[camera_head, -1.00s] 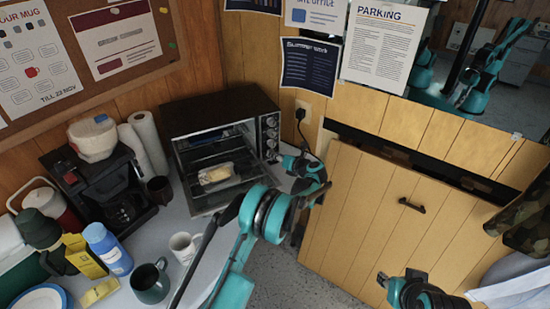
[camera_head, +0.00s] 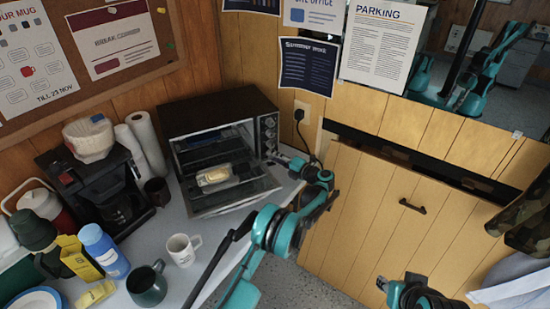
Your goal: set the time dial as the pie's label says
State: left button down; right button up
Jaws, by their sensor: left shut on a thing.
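The toaster oven (camera_head: 212,108) stands on the counter with its door open downward. The pie (camera_head: 215,175), in a pale tray with a yellowish top, sits at the oven's open front; label writing is too small to read. The knobs (camera_head: 269,133) form a column on the oven's right front side. My left gripper (camera_head: 275,157) is at the lower end of this column, shut on the lowest dial, which it mostly hides. The dial's marks and pointer cannot be read.
A wooden panel (camera_head: 375,215) bounds the right.

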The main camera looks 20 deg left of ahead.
dwell(0.3)
pick_arm(q)
jog(key=c, duration=1.3)
grip_release()
jog(key=shift+o, duration=0.2)
jog(key=shift+v, duration=3.95)
